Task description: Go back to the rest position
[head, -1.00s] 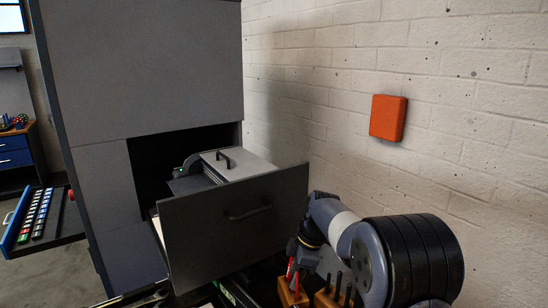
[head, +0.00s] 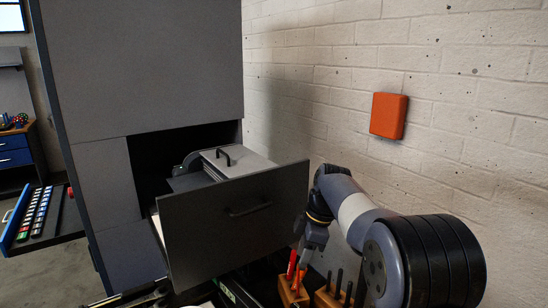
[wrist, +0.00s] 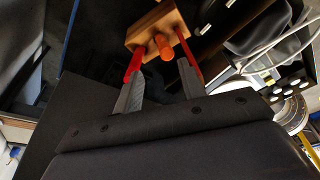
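My gripper (head: 297,266) is low in front of the open drawer, just above a small wooden block (head: 291,298). In the wrist view my gripper (wrist: 159,42) has its two red-tipped grey fingers spread apart. An orange handle (wrist: 165,48) stands in the wooden block (wrist: 150,28), and it shows in the gap between the fingers. The fingers do not appear closed on it. Nothing is seen held. My arm reaches in from the lower right in the head view.
A grey drawer front (head: 235,215) stands open close left of my gripper, with a grey handled unit (head: 235,163) behind it. Another wooden block (head: 328,301) holds dark handles. A brick wall with an orange box (head: 388,116) is at right. A tray of coloured pieces (head: 38,218) is far left.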

